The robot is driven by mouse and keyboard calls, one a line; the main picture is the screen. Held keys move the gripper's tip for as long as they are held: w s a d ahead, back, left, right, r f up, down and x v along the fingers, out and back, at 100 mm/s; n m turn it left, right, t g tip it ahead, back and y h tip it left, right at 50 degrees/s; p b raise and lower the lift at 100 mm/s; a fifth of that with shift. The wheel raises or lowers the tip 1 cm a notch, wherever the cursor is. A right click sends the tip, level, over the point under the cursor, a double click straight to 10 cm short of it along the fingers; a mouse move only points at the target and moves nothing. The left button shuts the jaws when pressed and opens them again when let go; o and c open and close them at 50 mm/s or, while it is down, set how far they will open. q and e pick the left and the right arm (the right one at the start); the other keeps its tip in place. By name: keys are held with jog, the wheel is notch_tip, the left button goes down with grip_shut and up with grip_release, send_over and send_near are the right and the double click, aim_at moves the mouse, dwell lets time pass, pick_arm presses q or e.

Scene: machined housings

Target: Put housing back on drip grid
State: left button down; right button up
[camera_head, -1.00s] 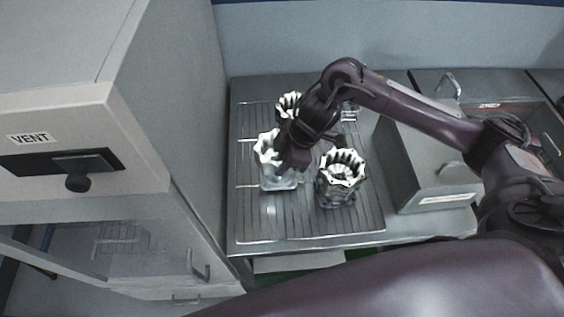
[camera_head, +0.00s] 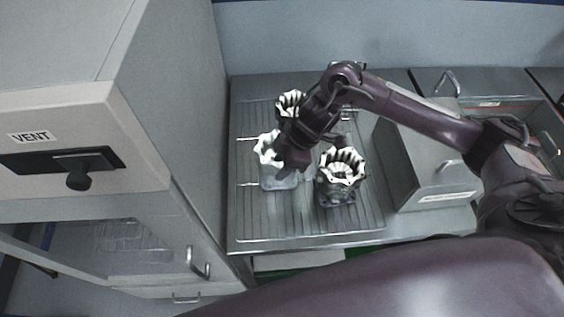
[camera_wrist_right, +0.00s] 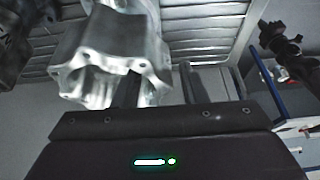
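Three pale metal housings with scalloped rims stand upright on the wire drip grid (camera_head: 256,222) in the head view. One is at the back (camera_head: 289,101), one at the left (camera_head: 265,152), one at the front right (camera_head: 342,165). My right gripper (camera_head: 285,172) is low at the right side of the left housing and hides part of it. In the right wrist view, the near housing (camera_wrist_right: 112,42) fills the upper left. The right gripper's fingers (camera_wrist_right: 158,88) stand apart, one over the housing's opening, one just right of its wall. My left gripper is not seen in the head view.
A grey box with a handle (camera_head: 425,165) stands right of the grid. A tall cabinet marked VENT (camera_head: 60,150) rises close on the left. The grid's front part is clear. A dark jointed part (camera_wrist_right: 285,45) shows at the right in the wrist view; I cannot tell what it is.

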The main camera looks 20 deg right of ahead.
jog(key=shift+d+r, duration=0.15)
jog(key=shift+r, duration=0.25)
jog(key=b+v, duration=0.1)
jog(key=v, duration=1)
jog(key=shift+s+d, duration=0.1)
jog(key=shift+s, duration=0.05)
